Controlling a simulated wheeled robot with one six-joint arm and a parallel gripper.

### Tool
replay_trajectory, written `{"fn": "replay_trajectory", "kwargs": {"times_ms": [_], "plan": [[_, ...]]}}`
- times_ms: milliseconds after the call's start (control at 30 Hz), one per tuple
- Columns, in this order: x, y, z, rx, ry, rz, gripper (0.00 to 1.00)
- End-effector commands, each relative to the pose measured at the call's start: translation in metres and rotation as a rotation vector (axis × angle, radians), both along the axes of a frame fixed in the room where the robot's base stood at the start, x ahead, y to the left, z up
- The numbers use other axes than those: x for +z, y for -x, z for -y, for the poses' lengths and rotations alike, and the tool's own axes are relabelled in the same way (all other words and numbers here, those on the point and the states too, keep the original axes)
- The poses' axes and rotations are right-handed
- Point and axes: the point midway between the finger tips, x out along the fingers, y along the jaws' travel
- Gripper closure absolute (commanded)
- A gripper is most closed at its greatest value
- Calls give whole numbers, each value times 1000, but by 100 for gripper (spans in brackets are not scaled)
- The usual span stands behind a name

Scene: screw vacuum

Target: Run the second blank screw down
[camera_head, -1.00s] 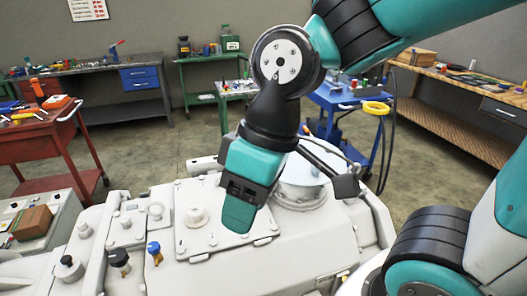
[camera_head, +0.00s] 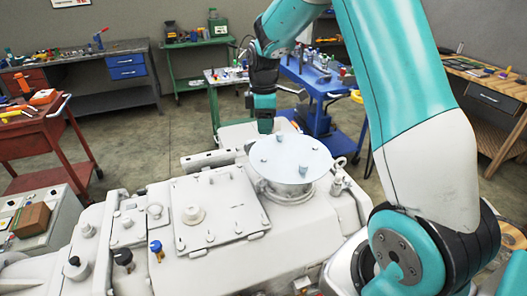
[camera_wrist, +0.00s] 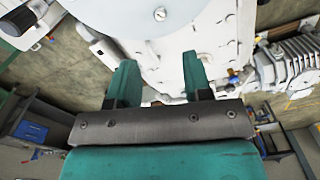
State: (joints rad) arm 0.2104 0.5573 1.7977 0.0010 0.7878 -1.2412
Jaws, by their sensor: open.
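A pale blue round blank (camera_head: 284,160) lies on the raised port of the white vacuum housing. A screw (camera_head: 303,168) stands up from its near side, and a smaller screw head (camera_head: 280,138) shows near its far edge. In the wrist view the blank (camera_wrist: 118,18) fills the top, with one slotted screw head (camera_wrist: 160,14) near its rim. My gripper (camera_head: 265,126) is just behind the blank's far left edge, pointing down. In the wrist view its two fingers (camera_wrist: 160,80) are apart with nothing held between them. Which screw is the second cannot be told.
The white housing (camera_head: 215,262) carries a bolted plate (camera_head: 222,205), and black (camera_head: 123,258) and blue (camera_head: 156,248) knobs. A blue cart (camera_head: 318,85) stands behind it. A red cart (camera_head: 40,150) is at the left. Concrete floor lies between.

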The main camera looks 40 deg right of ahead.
Motion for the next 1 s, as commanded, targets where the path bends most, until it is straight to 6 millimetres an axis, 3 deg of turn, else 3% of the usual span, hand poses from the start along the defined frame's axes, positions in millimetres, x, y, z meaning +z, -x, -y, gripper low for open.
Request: {"fn": "replay_trajectory", "kwargs": {"times_ms": [300,500,933,967,1000], "plan": [[-70,1,-1,0,-2,-5,54],[-101,0,-1,0,-1,-2,54],[-113,0,-1,0,0,2,54],[-113,0,-1,0,0,2,57],[-113,0,-1,0,0,1,66]]}}
